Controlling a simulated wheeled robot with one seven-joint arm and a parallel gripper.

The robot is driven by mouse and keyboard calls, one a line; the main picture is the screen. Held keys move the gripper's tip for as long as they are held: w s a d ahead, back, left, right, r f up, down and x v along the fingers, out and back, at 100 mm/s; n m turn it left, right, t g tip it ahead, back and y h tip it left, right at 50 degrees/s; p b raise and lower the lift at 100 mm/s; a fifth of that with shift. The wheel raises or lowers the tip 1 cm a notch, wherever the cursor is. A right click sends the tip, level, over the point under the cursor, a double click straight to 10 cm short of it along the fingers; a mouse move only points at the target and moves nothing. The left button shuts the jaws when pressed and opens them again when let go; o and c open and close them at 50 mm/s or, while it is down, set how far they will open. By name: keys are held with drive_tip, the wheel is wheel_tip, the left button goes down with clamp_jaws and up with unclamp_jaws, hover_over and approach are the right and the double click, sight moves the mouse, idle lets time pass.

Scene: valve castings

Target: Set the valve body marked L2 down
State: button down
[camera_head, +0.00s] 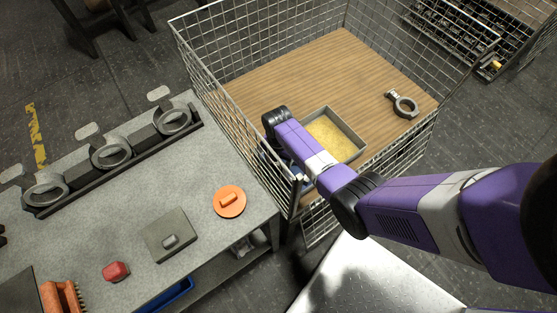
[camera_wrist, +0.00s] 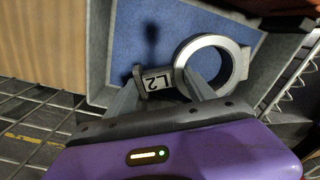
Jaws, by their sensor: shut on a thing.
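The valve body marked L2 (camera_wrist: 155,80), a grey ring with a stubby neck, shows in the wrist view. My gripper (camera_wrist: 163,88) is shut on its neck, with one finger on each side of the label. The valve body is over a grey tray with a blue lining (camera_wrist: 135,28), its ring toward the tray's right side. I cannot tell whether it touches the lining. In the head view my arm hides the gripper, the valve body and most of this tray; only a little blue (camera_head: 265,156) shows beside the arm.
The wire mesh crate (camera_head: 222,42) has a wooden floor (camera_head: 310,65). A yellow-lined tray (camera_head: 357,133) is close beside my arm. Another valve body (camera_head: 404,105) lies at the right. On the left bench (camera_head: 205,165), a rack (camera_head: 125,155) holds three ring-shaped castings. The crate's back floor is clear.

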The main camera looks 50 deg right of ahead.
drive_tip(key=shift+w, duration=0.1)
drive_tip(key=c, duration=0.5)
unclamp_jaws()
drive_tip(key=shift+o, duration=1.2)
drive_tip(key=shift+s+f, duration=0.1)
drive_tip(key=shift+s, duration=0.1)
drive_tip(key=shift+w+r+p, duration=0.15)
drive_tip(key=shift+r+p, duration=0.75)
drive_tip(key=shift+r, duration=3.1)
